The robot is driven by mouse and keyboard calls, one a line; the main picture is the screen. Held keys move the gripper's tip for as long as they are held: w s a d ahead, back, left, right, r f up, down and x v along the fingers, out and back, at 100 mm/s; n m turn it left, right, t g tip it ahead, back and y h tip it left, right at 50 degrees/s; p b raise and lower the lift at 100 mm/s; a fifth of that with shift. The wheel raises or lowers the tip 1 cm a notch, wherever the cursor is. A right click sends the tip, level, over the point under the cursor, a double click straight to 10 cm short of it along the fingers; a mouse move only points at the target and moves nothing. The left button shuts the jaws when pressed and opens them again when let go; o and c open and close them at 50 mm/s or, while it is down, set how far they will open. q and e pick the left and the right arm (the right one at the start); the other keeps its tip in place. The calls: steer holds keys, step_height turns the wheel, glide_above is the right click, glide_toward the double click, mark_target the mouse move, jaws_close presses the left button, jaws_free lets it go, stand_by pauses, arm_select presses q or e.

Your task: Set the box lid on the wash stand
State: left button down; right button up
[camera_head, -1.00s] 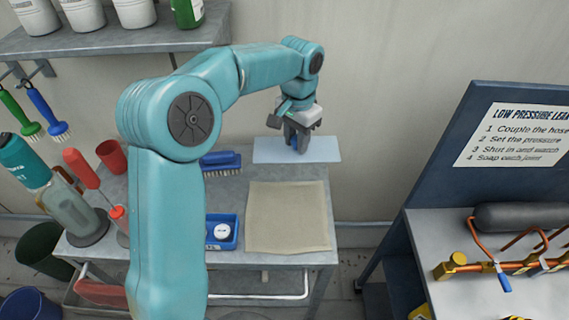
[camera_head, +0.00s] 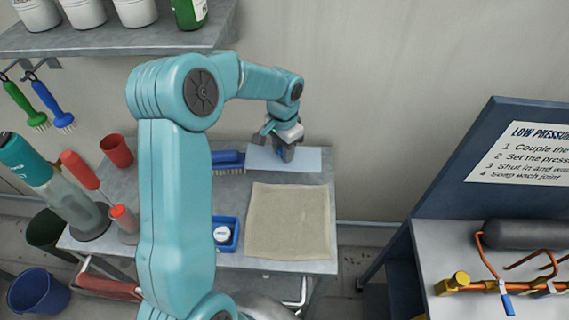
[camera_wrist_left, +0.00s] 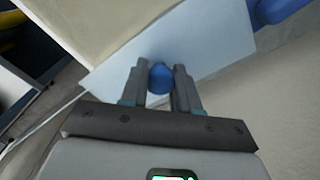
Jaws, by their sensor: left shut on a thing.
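The box lid (camera_head: 307,160) is a flat pale blue panel with a round blue knob (camera_wrist_left: 160,80). It lies flat over the back of the grey metal wash stand (camera_head: 232,194), behind a beige cloth. I cannot tell whether it touches the top or hovers just above. My left gripper (camera_head: 286,154) points down and is shut on the knob. In the left wrist view the two fingers (camera_wrist_left: 160,85) stand on either side of the knob, with the lid (camera_wrist_left: 215,40) beyond them. My right gripper is not in view.
A blue brush (camera_head: 229,160) lies close to the lid's left edge. The beige cloth (camera_head: 290,222) covers the stand's front right, beside a small blue tray (camera_head: 226,244). A red cup (camera_head: 116,151) and bottles stand at left. The wall rises just behind the lid.

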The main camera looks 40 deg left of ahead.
arm_select(q)
step_height(320, 180, down, 3)
steer(key=shift+s+d+f, duration=0.1)
steer(key=f, duration=0.4)
steer(key=shift+w+p, duration=0.2)
steer(key=shift+p, duration=0.15)
steer(key=shift+s+r, duration=0.15)
steer(key=shift+f, duration=0.3)
steer(key=c, duration=0.8)
jaws_free()
steer(key=shift+r, duration=0.1)
